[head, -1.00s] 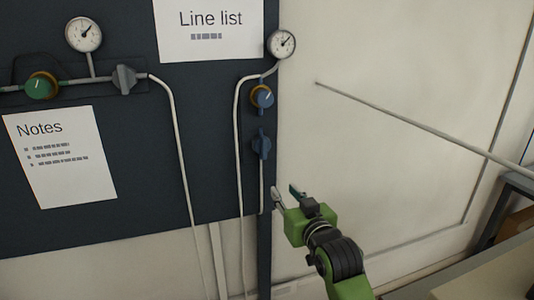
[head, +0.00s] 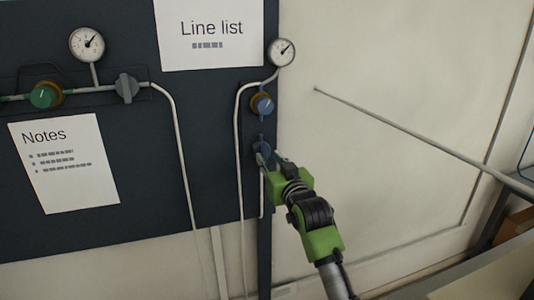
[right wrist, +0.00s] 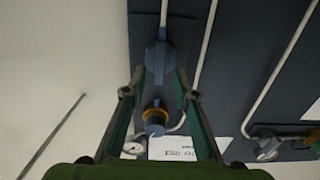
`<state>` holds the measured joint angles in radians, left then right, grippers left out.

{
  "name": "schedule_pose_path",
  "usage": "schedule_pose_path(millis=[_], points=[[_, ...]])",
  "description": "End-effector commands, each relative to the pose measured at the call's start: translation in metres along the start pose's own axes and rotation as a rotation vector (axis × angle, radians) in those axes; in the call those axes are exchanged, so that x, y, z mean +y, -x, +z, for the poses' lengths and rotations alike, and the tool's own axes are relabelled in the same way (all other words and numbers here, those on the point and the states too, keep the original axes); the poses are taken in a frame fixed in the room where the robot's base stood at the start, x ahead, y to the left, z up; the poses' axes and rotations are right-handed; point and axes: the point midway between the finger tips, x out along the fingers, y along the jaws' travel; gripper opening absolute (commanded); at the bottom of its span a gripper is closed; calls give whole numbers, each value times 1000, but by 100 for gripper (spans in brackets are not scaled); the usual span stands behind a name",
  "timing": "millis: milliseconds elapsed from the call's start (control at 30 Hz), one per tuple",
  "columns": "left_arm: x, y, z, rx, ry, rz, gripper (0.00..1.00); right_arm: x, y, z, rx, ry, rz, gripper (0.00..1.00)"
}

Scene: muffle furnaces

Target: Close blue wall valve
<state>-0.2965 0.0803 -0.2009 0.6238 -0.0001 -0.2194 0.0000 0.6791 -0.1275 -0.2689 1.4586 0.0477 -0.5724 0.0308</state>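The blue wall valve (head: 262,147) is on the dark panel near its right edge, in line with a thin vertical pipe. It also shows in the right wrist view (right wrist: 159,58), at the top middle. Its lower part is partly hidden by my gripper in the head view. My right gripper (head: 269,158) is at the valve from below right. In the right wrist view its two fingers (right wrist: 160,80) are apart, one on each side of the valve's lower part. I cannot tell whether they touch it. My left gripper is not in view.
A blue regulator knob with a gold collar (head: 262,105) and a gauge (head: 281,52) are above the valve. A green knob (head: 45,95) and a grey valve (head: 127,88) are at the left. A pale wall (head: 390,90) lies to the right.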

Motion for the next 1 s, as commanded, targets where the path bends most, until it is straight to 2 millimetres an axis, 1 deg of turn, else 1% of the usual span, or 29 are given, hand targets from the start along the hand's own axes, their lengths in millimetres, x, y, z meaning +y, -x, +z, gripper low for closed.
schedule_pose_path(millis=[100,233,400,633,667,700,767,1000], points=[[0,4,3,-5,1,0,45,0,-13,-1,-1,-1,0,27],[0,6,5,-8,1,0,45,0,-22,-1,0,-1,0,27],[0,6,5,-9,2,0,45,0,-27,0,0,-1,0,27],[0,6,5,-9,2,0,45,0,-27,0,0,-1,0,27],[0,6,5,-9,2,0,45,0,-27,0,0,-1,0,24],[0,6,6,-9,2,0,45,0,-27,0,0,-1,0,14],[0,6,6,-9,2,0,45,0,-27,0,0,-1,0,0],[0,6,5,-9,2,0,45,0,-27,0,0,2,0,0]])
